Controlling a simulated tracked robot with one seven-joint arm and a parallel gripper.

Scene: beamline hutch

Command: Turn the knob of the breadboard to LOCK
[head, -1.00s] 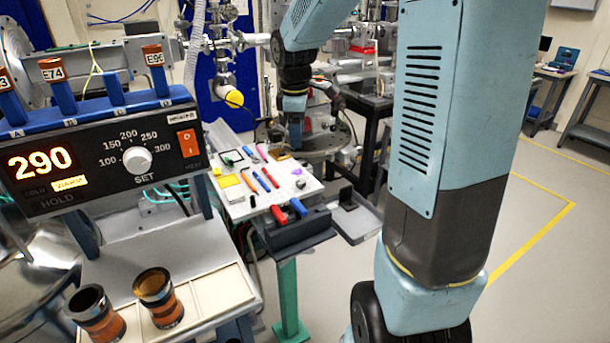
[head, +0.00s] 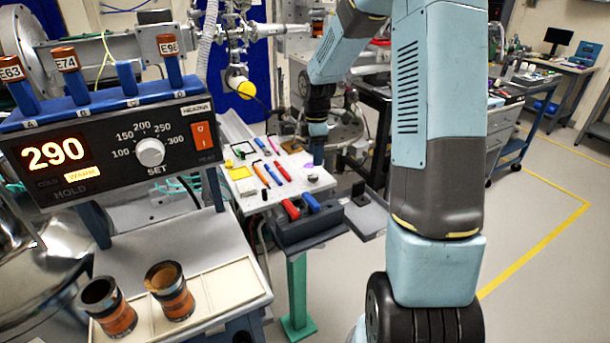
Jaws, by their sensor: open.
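The breadboard (head: 246,186) is a small white board on a green post in the middle of the head view. A small dark round knob (head: 313,178) sits near its right front corner. Its markings, and so its setting, are too small to read. My gripper (head: 318,162) points down just above and behind the knob, near the board's right edge. It is open and looks empty. I cannot tell whether its fingertips touch the knob, and the gap between them does not show clearly.
Pens and coloured pieces (head: 268,172) lie on the board. A dark box (head: 300,228) with red and blue handles stands at its front, a grey tray (head: 366,218) to the right. A heater unit (head: 110,152) reading 290 and two brown cups (head: 169,290) are at left. Floor at right is clear.

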